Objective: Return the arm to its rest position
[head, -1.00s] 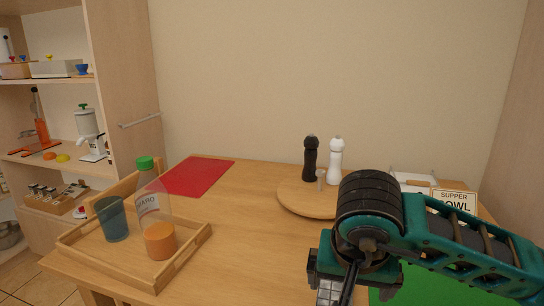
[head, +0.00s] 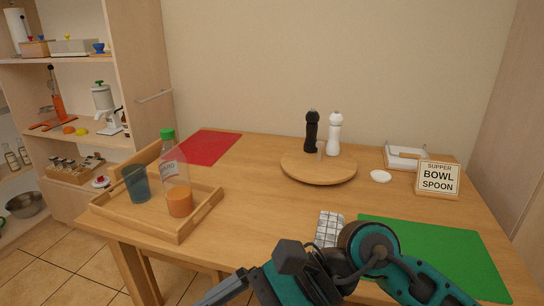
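My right arm comes in from the lower right corner of the head view, with teal links and dark joints. It bends over the front edge of the table. Its dark gripper (head: 226,290) points to the lower left, in front of the table and low in the picture. Only a finger-like dark part shows, and the picture edge cuts it off, so I cannot tell whether it is open or shut. I see nothing held in it. My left gripper is not in view.
Shelves stand left.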

